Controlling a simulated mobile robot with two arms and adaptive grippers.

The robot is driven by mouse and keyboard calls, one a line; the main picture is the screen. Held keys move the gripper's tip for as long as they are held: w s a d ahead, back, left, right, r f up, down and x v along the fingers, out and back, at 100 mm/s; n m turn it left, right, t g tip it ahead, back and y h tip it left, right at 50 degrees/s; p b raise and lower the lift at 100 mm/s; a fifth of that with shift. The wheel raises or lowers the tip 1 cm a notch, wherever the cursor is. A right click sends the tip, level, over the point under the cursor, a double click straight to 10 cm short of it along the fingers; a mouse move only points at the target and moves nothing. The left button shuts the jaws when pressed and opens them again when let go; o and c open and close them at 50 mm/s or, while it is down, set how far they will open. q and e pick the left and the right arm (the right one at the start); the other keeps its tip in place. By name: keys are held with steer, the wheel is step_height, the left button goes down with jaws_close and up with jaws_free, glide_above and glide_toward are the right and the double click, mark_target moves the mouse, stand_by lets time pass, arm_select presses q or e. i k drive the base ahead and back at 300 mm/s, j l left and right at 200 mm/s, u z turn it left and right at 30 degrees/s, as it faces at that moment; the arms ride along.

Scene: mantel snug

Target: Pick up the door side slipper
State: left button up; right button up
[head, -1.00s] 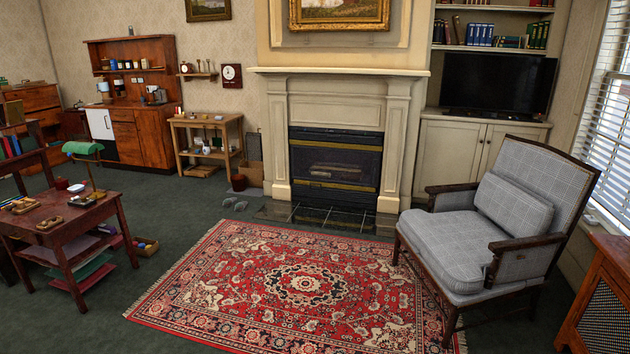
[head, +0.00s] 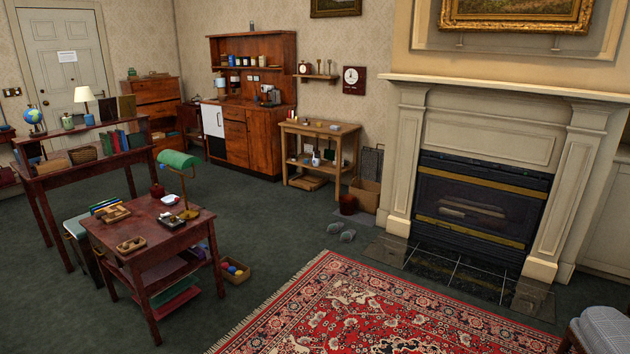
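A pair of small grey-green slippers lies on the dark green carpet between the rug and the wooden side table, left of the hearth. The slipper nearer the door (head: 335,228) is the left one. The other slipper (head: 348,236) lies just right of it and slightly closer to me. They are small in view, so I cannot tell whether they touch. Neither of my grippers is in view.
The white door (head: 65,60) is at the far left. A red desk (head: 150,240) with a green lamp stands left, a box of balls (head: 235,270) beside it. A patterned rug (head: 370,310) lies in front. Open carpet surrounds the slippers. The tiled hearth (head: 455,270) is to their right.

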mark_target(333, 228)
steer(key=i, duration=2.55)
